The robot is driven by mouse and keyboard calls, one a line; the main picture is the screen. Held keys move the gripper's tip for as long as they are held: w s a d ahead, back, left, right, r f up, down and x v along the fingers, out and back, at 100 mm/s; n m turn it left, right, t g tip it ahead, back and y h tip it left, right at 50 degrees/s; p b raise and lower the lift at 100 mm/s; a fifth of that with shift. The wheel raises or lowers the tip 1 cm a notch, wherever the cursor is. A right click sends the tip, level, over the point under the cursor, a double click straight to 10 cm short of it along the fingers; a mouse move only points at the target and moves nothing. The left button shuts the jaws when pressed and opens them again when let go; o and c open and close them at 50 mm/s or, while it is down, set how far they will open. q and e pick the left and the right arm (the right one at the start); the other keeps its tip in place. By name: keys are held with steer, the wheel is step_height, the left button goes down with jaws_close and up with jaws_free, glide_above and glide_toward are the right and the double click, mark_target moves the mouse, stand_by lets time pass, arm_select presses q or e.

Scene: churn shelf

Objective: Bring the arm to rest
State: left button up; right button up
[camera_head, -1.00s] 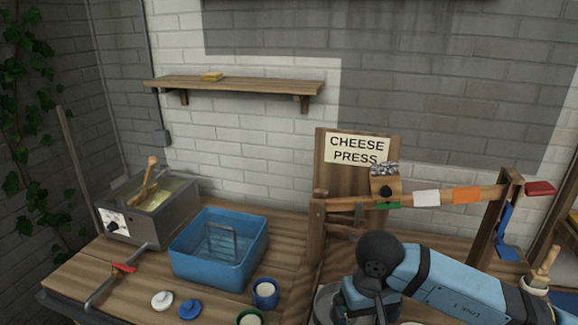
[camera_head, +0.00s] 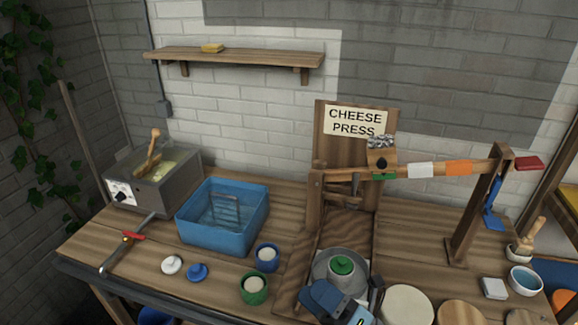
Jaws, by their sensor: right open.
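My right gripper (camera_head: 350,302) is at the bottom edge, with only its blue and dark parts showing, and most of the arm is out of view. It is open, and I see nothing held in it. It is in front of the cheese press, and in the picture it overlaps the near rim of a round metal dish (camera_head: 320,268). I cannot tell whether the gripper touches the dish. My left gripper is not in view.
The press lever (camera_head: 440,170) extends right from the signed board (camera_head: 354,121) to an upright post (camera_head: 475,215). A blue tub (camera_head: 222,243), a blue cup (camera_head: 267,258) and a green cup (camera_head: 253,289) stand left. Pale round boards (camera_head: 408,305) lie right of my gripper.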

steer(key=d+f+m+t+h, duration=0.5)
steer(key=d+f+m+h, duration=0.4)
steer(key=m, duration=0.8)
steer(key=s+d+f+m+g+h+p, duration=0.1)
steer(key=s+d+f+m+g+h, duration=0.2)
steer(key=s+f+m, duration=0.2)
steer(key=s+d+f+m+g+h, duration=0.3)
steer(key=s+f+m, duration=0.3)
steer(key=f+m, duration=0.2)
steer(key=shift+s+f+g+h+p, duration=0.3)
steer(key=shift+f+h+p, duration=0.15)
steer(key=shift+f, duration=0.2)
